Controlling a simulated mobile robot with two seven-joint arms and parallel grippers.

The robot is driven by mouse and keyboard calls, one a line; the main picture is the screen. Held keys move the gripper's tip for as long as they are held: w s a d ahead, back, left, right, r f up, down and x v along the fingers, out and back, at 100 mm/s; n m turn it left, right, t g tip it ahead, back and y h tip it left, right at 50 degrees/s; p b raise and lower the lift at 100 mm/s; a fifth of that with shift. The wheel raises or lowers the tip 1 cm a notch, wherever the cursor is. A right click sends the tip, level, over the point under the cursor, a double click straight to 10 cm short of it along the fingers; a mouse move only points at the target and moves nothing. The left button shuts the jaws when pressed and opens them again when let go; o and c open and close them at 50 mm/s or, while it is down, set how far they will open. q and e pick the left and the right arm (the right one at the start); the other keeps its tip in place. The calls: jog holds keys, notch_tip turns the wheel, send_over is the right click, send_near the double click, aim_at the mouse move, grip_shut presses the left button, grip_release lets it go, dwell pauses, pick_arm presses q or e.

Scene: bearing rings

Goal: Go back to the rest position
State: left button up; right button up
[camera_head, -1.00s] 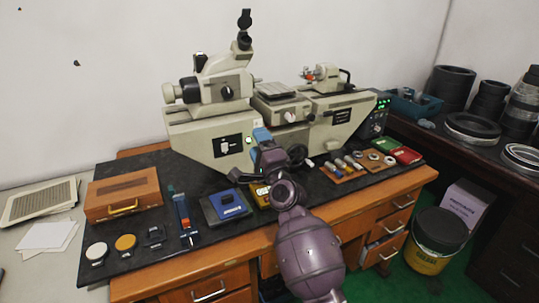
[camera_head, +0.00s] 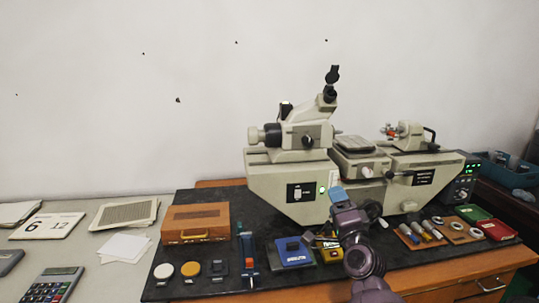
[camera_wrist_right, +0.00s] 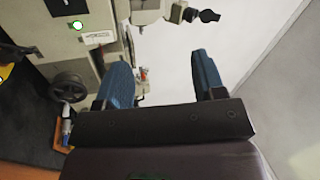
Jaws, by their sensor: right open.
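My right gripper (camera_head: 338,196) is raised in front of the beige measuring machine (camera_head: 290,185) in the head view, above the dark bench mat. In the right wrist view its two blue fingers (camera_wrist_right: 160,78) stand wide apart with nothing between them. The machine (camera_wrist_right: 95,30) and the white wall lie beyond the fingers. My left gripper is in neither view. Several bearing rings and small cylinders lie on wooden boards (camera_head: 419,243) to the right of my right arm.
A wooden case (camera_head: 196,223), a blue box (camera_head: 290,253) and small round pieces stand on the mat (camera_head: 222,295). Red (camera_head: 497,230) and green boxes lie at the right. A calculator (camera_head: 53,285) and papers lie on the left table. The space above the left table is clear.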

jog(key=s+d+f+n+g+h, duration=0.1)
jog(key=s+f+n, duration=0.4)
jog(key=s+f, duration=0.5)
jog(key=s+d+f+n+g+h, duration=0.1)
jog(key=s+d+f+n+g, duration=0.3)
jog(key=s+f, duration=0.7)
jog(key=s+d+f+n+g, duration=0.3)
jog(key=s+f+n+g, duration=0.1)
jog(key=s+f, duration=0.7)
jog(key=s+n, duration=0.1)
jog(key=s, duration=0.2)
jog(key=shift+n+g+h, duration=0.3)
jog(key=shift+h, duration=0.1)
jog(key=shift+s, duration=0.1)
